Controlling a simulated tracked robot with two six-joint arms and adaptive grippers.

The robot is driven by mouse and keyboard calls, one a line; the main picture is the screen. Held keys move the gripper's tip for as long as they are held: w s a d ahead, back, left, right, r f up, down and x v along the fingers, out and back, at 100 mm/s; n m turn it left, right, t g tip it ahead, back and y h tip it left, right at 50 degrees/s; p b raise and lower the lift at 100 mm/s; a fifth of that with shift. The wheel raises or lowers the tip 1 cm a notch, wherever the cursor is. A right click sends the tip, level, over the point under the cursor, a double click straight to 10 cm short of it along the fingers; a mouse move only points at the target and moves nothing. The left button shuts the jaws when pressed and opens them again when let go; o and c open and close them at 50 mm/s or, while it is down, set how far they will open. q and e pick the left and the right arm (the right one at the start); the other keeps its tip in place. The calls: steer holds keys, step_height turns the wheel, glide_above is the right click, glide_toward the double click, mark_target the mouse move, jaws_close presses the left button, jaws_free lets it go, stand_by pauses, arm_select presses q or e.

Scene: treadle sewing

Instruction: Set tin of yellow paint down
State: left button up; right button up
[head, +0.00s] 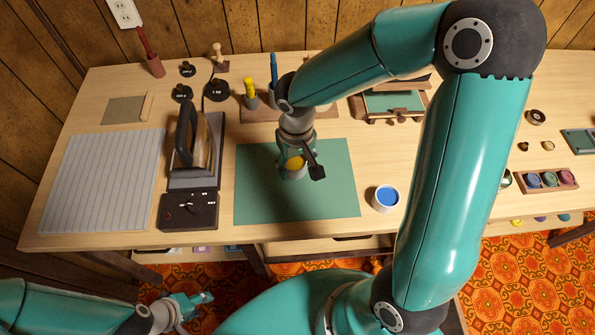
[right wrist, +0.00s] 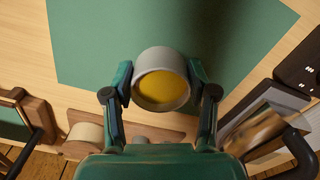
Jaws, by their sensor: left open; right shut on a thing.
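The tin of yellow paint (head: 294,164) is a small pale cylinder with yellow inside, over the green mat (head: 330,190) in the head view. My right gripper (head: 298,168) is shut on it; in the right wrist view the fingers (right wrist: 160,92) press the tin (right wrist: 160,80) from both sides. The tin looks upright. I cannot tell whether its base touches the mat. My left gripper (head: 200,300) is open and empty, low in front of the table.
A tin of blue paint (head: 386,198) stands just right of the mat. An iron (head: 194,145) on its base stands to the left, beside a striped board (head: 100,180). A wooden rack (head: 320,112) with upright tools stands behind. The mat's front part is clear.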

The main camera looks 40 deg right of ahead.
mark_target(296, 174)
steer(key=shift+f, duration=2.05)
steer(key=shift+f+b, duration=0.1)
steer(key=shift+b, duration=0.25)
steer(key=o, duration=1.3)
steer(key=shift+o, duration=0.2)
